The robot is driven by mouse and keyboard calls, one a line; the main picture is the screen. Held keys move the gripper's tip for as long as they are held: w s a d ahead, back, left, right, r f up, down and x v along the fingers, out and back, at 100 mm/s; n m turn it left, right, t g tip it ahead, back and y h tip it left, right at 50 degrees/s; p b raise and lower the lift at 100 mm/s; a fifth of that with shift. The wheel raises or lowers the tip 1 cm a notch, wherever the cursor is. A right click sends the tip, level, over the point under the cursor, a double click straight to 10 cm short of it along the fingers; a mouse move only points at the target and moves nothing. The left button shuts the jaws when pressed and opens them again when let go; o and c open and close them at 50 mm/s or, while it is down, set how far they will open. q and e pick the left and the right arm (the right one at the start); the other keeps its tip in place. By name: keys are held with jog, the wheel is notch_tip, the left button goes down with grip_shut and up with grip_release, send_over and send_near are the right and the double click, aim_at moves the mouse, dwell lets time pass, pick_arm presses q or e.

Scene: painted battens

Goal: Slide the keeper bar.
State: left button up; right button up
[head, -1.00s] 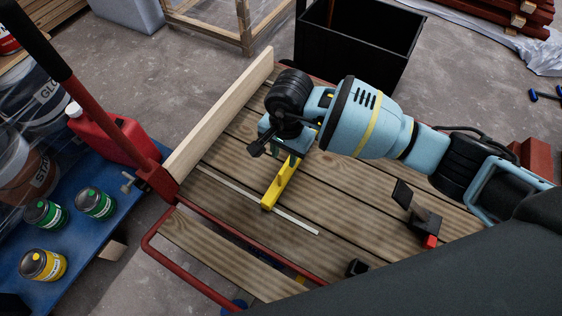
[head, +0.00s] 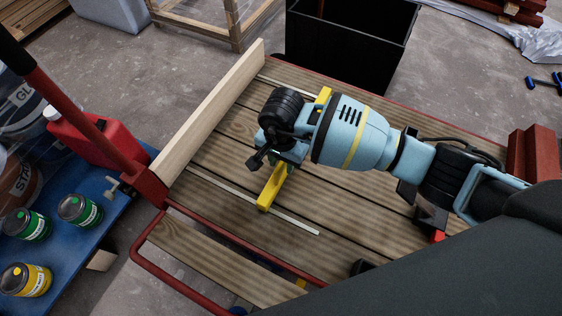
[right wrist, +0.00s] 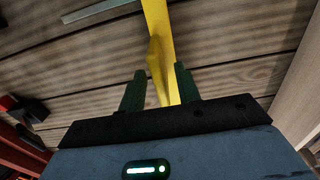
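The keeper bar looks to be the yellow bar (head: 270,190) lying across the brown planks in the head view. Its far end shows beyond my right gripper, and its middle is hidden under that gripper. My right gripper (head: 284,162) is over the bar, pointing down. In the right wrist view the yellow bar (right wrist: 158,45) runs between the two dark green fingers (right wrist: 159,92). The fingers are apart, with wood visible between the left finger and the bar. The right finger is close to the bar; I cannot tell whether it touches. My left gripper is out of view.
A pale upright board (head: 212,112) edges the planks at the left. A thin pale strip (head: 255,202) lies by the bar's near end. A red tube frame (head: 190,290) borders the near side. Paint tins and a red can (head: 88,132) stand left; a black bin (head: 345,45) stands behind.

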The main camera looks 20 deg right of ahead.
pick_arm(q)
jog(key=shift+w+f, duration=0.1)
pick_arm(e)
jog(key=shift+f, duration=0.25)
grip_shut()
jog(key=shift+d, duration=0.1)
